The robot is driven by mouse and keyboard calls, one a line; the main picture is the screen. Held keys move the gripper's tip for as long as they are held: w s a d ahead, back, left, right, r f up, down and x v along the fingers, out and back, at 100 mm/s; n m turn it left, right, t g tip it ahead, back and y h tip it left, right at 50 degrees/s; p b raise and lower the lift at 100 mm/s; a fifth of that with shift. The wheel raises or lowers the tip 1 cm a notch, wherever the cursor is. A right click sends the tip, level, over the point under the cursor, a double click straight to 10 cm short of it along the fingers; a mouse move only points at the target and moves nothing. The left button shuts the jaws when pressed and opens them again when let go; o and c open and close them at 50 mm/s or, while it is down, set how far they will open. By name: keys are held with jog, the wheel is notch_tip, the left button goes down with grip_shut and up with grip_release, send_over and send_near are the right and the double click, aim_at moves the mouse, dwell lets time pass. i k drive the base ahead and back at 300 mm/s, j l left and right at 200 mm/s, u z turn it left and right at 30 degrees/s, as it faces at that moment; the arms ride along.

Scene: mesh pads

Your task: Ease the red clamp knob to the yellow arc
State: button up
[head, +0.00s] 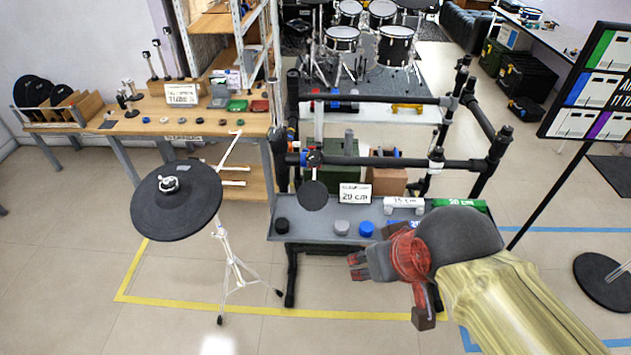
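My gripper (390,292) is at the lower right in the head view, in front of the grey tray. Its two dark fingertips are spread wide apart, with nothing between them. A small clamp (314,158) with a dark, slightly reddish round face sits on the left part of the black rack's front bar, beside a blue collar (303,158). It may carry the red knob, but it is too small to tell. My gripper is well to the right of it and apart from it. I cannot make out a yellow arc at the clamp.
The black rack (390,163) stands over a grey tray (312,229) with black, grey and blue caps and length signs. A round dark pad (313,196) hangs below the clamp. A larger pad (177,200) on a tripod stands left. Open floor lies in front.

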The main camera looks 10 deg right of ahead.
aim_at(314, 156)
jog(key=i+l, duration=0.1)
jog(key=i, duration=0.3)
jog(key=i+l, duration=0.1)
jog(key=i, duration=0.35)
